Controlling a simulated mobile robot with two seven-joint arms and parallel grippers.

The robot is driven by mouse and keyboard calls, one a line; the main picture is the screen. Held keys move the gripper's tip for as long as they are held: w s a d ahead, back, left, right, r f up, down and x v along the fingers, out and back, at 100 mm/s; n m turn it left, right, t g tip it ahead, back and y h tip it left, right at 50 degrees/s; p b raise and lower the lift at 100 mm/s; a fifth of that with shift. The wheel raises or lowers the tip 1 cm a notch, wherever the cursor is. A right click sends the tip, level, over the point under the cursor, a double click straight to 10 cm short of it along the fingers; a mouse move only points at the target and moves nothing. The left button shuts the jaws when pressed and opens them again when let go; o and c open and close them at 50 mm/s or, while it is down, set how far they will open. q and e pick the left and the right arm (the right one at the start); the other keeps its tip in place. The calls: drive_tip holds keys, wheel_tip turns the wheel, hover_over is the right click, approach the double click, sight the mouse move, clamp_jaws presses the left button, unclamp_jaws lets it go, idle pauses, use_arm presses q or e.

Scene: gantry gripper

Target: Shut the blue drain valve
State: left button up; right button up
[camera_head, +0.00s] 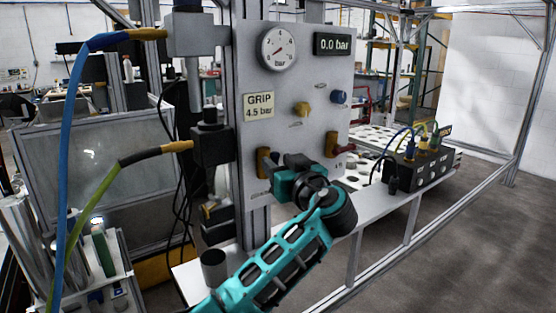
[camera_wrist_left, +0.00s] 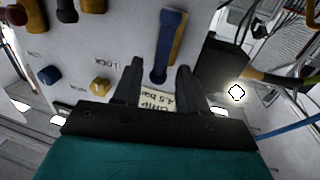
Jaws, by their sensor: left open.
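The drain valve in the left wrist view has a blue lever (camera_wrist_left: 171,35) on a brass body, standing out against the grey panel. The lever's rounded end lies between the two fingertips of my left gripper (camera_wrist_left: 158,68), with a gap visible on each side. The gripper is open and not closed on the lever. In the head view my left gripper (camera_head: 284,172) is at the lower part of the panel, beside the brass valve body (camera_head: 263,160). The gripper hides much of the valve there, and the blue lever cannot be made out. My right gripper is not in view.
The panel (camera_head: 285,83) carries a gauge (camera_head: 279,49), a yellow knob (camera_head: 302,109), a blue knob (camera_head: 339,97) and a red-handled valve (camera_head: 333,146). Hoses and black fittings (camera_head: 211,146) are left of it. A black connector box (camera_head: 418,168) stands on the bench to the right.

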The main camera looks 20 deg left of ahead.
use_arm(q)
drive_tip(key=shift+w+a, duration=0.4)
drive_tip(key=shift+w, duration=0.05)
clamp_jaws()
